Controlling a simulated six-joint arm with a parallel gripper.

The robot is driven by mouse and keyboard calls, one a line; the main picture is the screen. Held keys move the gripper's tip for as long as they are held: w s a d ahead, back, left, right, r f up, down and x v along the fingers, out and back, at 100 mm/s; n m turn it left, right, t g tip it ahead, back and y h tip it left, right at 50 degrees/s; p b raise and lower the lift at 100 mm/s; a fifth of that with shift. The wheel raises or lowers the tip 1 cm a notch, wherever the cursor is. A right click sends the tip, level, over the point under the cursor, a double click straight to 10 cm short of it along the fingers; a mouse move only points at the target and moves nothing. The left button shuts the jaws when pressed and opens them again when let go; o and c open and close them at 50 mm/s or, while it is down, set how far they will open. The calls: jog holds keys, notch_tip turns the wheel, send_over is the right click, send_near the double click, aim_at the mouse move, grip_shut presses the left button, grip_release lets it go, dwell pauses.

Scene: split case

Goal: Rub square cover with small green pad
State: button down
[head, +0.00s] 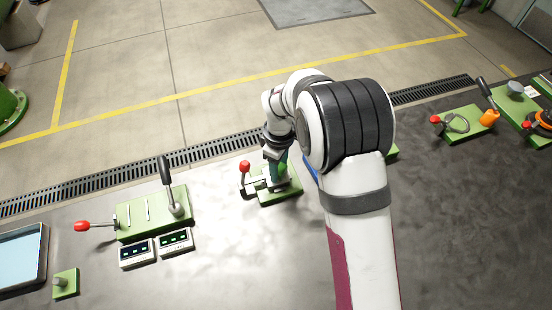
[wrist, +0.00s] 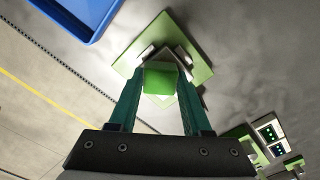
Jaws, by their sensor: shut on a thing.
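My gripper (wrist: 157,98) has its two teal fingers closed on the small green pad (wrist: 160,80). In the wrist view the pad lies in front of a pale square cover (wrist: 181,54), which shows only at its edges. The cover sits on a green base plate (wrist: 200,70). In the head view my gripper (head: 277,170) points down over that green plate (head: 284,197), and my wrist hides most of the cover and pad. I cannot tell whether the pad touches the cover.
A red-knobbed lever (head: 244,167) stands at the plate's left. A green lever panel (head: 151,214) and two small displays (head: 136,252) are further left. A blue tray (wrist: 92,38) lies nearby in the wrist view. More fixtures (head: 465,124) stand at right. Bare table lies between.

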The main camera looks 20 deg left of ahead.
jog(key=shift+s+d, duration=1.3)
notch_tip(320, 180, up, 8)
